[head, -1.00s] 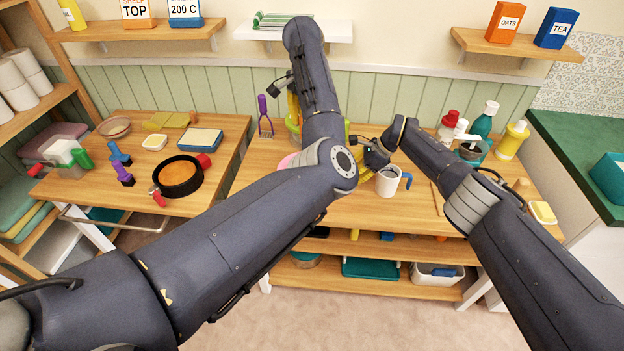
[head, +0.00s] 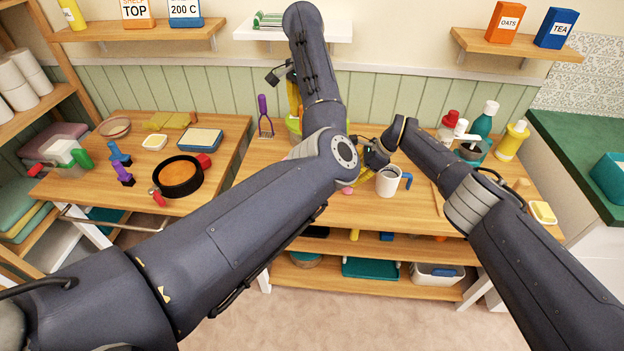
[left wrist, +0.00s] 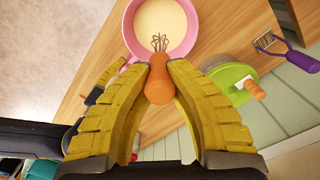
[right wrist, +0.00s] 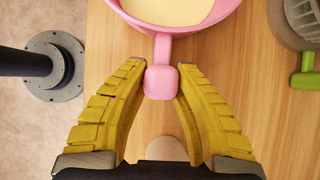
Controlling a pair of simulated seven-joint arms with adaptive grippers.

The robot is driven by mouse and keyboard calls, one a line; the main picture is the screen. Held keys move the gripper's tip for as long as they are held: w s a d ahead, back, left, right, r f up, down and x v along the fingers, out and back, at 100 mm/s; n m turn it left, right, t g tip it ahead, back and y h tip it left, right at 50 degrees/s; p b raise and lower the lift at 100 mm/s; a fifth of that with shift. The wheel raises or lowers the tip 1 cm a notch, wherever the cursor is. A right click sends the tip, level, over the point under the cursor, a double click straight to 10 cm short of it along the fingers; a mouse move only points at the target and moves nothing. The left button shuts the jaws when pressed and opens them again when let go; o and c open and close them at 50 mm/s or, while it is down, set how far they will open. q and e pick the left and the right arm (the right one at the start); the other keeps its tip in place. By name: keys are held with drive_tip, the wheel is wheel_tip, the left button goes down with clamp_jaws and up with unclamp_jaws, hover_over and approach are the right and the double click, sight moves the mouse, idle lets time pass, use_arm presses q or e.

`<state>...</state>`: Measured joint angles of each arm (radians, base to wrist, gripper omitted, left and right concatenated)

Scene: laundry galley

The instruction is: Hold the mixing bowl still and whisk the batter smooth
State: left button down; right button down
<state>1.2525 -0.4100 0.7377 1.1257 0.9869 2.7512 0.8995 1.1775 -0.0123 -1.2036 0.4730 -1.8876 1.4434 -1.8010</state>
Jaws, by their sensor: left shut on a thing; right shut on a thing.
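The pink mixing bowl (left wrist: 130,30) holds pale batter (left wrist: 162,20) and stands on the wooden worktop. My left gripper (left wrist: 160,68) is shut on the orange handle of the whisk (left wrist: 158,84), whose wire loops are at the bowl's near edge and over the batter in the left wrist view. My right gripper (right wrist: 160,68) is shut on the bowl's pink handle (right wrist: 162,82). The batter (right wrist: 170,10) also shows in the right wrist view. In the head view my left arm hides most of the bowl and the whisk; a small pink part shows below the elbow.
A white mug (head: 389,182) with a blue handle stands right of my right gripper. Several bottles stand at the back right. A side table (head: 215,135) at left holds a round pan (head: 178,190).

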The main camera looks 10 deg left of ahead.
idle(0.9)
drive_tip(key=shift+c, duration=0.6)
unclamp_jaws()
idle(0.4)
drive_tip(key=v, duration=0.7)
drive_tip(key=shift+r, duration=0.15)
idle(0.4)
drive_tip(key=shift+d, duration=0.2)
drive_tip(key=v, duration=1.2)
drive_tip(key=shift+a, duration=0.1)
idle(0.4)
